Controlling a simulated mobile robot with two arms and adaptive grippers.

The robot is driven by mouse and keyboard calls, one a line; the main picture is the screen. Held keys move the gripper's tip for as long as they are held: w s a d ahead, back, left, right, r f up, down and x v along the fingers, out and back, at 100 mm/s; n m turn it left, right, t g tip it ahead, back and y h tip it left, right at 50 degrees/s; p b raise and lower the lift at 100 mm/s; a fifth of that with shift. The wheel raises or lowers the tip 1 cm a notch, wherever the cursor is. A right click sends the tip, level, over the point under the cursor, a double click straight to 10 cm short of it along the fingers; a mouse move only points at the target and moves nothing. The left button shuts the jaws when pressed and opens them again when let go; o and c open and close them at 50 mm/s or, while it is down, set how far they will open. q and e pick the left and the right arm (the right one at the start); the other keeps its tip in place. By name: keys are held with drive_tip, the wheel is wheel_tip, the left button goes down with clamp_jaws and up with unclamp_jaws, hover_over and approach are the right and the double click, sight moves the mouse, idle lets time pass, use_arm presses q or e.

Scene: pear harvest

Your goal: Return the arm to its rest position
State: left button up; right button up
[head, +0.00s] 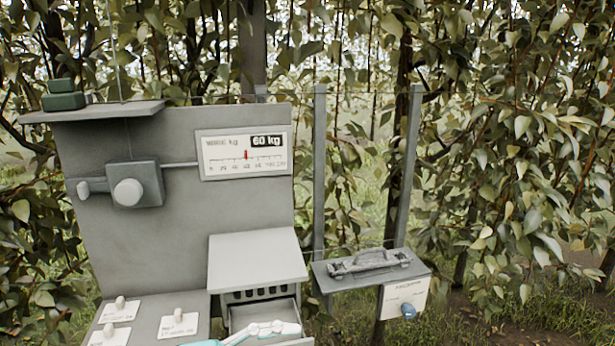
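Neither of my grippers shows in the head view, so I cannot see whether they are open or shut. A white and teal jointed shape (262,331) crosses the bottom edge in front of the open drawer; I cannot tell whether it is part of one of my arms. No gripper fingers are visible on it.
A grey panel (90,240) carries a dial (247,153) reading 60 kg and a grey box with a round knob (127,192). A drawer (305,318) stands open below. A shelf (420,268) holds a grey tool (368,261). Leafy branches fill the right side.

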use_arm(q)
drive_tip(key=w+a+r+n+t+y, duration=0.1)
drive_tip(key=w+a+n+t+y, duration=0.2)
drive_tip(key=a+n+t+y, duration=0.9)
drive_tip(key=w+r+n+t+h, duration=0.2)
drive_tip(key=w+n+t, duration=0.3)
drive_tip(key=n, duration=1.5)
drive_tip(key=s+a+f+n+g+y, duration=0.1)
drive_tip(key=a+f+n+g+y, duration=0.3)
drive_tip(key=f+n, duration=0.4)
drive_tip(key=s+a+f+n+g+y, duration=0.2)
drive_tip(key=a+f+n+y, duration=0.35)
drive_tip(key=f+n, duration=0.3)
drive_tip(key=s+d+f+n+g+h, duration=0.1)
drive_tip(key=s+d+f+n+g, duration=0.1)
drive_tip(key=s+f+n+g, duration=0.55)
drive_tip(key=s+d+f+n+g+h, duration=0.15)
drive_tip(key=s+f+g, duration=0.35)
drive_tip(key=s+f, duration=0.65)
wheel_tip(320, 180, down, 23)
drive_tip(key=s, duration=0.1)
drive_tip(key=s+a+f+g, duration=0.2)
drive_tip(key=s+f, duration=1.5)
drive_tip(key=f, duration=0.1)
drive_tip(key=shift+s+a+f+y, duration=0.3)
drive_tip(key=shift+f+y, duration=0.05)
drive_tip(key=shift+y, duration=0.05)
